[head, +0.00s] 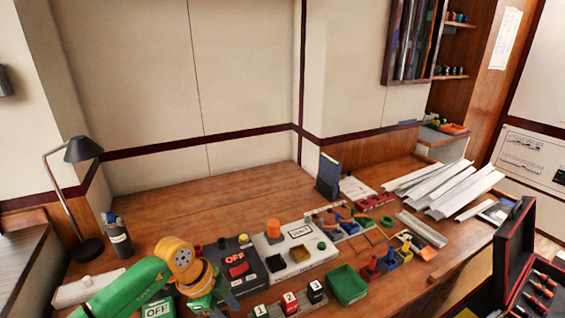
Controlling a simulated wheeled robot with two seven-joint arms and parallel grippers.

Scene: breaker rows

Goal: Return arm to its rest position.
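My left arm, green with an orange-yellow wrist joint, comes in from the lower left. A green box (157,309) marked OFF is partly hidden behind my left arm. My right arm and gripper are not in view.
A white panel (290,267) with an orange knob (273,229) stands right of the dark panel. Numbered blocks (289,300) and a green tray (347,285) are in front. Red and blue levers (380,262) and white strips (445,185) lie farther right. The table's back left (200,210) is clear.

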